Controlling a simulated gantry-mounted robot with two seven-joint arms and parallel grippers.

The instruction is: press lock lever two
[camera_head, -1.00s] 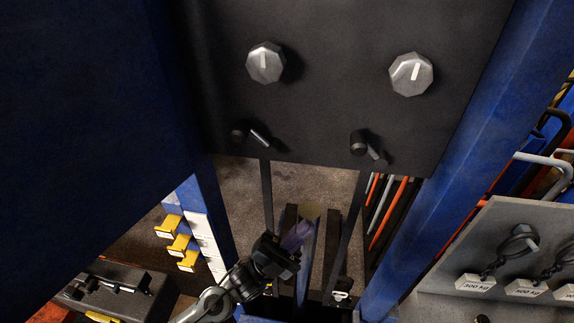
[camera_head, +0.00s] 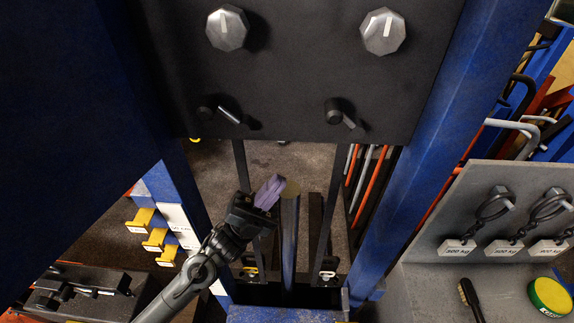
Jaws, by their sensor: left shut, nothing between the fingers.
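Two short dark levers with pale ends stick out from the lower edge of the black panel (camera_head: 290,80), a left lever (camera_head: 226,113) and a right lever (camera_head: 341,116). I see no number on either, so I cannot tell which is lever two. My left gripper (camera_head: 271,191) is shut and empty, its purplish fingers pointing up and right. In the picture it is below the panel, between the two levers, and touches neither lever. Nothing covers the levers. My right gripper is not in view.
Two grey knobs, left (camera_head: 227,28) and right (camera_head: 383,31), sit above the levers. A blue post (camera_head: 440,120) stands on the right. An upright metal cylinder (camera_head: 290,240) is beside my gripper.

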